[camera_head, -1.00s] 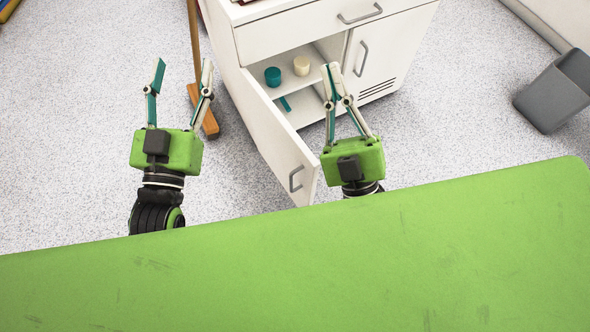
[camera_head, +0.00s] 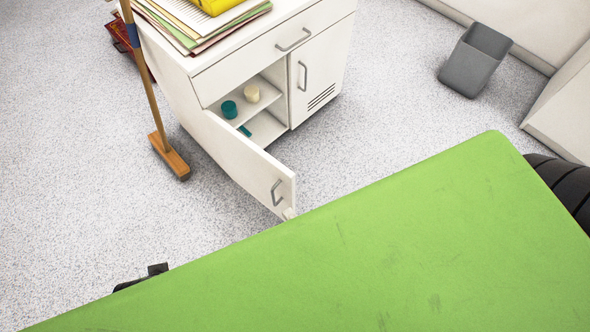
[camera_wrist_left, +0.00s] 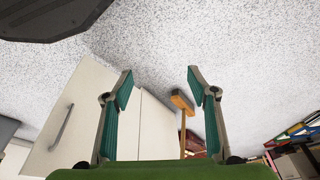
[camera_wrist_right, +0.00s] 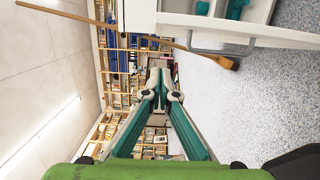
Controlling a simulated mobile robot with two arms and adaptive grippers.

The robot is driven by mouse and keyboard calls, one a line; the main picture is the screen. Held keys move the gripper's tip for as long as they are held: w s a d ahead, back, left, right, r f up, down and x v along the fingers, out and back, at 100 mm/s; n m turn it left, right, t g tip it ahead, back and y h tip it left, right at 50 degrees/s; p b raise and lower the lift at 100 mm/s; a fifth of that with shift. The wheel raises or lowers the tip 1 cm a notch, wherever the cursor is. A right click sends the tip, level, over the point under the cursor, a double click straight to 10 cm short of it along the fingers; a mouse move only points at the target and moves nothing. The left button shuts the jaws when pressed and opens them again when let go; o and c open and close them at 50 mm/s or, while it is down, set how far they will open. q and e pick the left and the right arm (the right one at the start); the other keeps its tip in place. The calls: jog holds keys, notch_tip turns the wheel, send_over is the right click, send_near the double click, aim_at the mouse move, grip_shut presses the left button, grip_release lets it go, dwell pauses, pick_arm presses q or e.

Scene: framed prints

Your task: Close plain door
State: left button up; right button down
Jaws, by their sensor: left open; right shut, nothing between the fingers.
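The plain door (camera_head: 240,155) of the white cabinet stands wide open in the head view, its handle (camera_head: 276,191) near its free edge. It also shows in the left wrist view (camera_wrist_left: 85,100), handle at left, and edge-on at the top right of the right wrist view (camera_wrist_right: 275,34). My left gripper (camera_wrist_left: 160,74) is open and empty in the left wrist view; the head view shows only a dark part of that arm.
The vented door (camera_head: 321,75) beside the opening is closed. Teal and cream cups stand on the inner shelf. A broom (camera_head: 168,158) stands left of the cabinet. A grey bin (camera_head: 475,60) is at the upper right. Speckled floor (camera_head: 80,190) is clear at the left.

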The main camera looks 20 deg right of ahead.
aim_at(286, 186)
pick_arm(q)
jog(key=shift+w+b+v, duration=0.15)
jog(key=shift+b+v, duration=0.05)
jog(key=shift+v, duration=0.65)
jog(key=shift+w+b+v, duration=0.2)
jog(key=shift+v, duration=0.6)
pick_arm(e)
jog(key=shift+w+d, duration=0.35)
jog(key=shift+w, duration=1.1)
jog(key=shift+w+d, duration=0.35)
jog(key=shift+w, duration=1.05)
jog(key=shift+w+d, duration=0.35)
jog(key=shift+w, duration=1.1)
pick_arm(q)
jog(key=shift+r, duration=0.1)
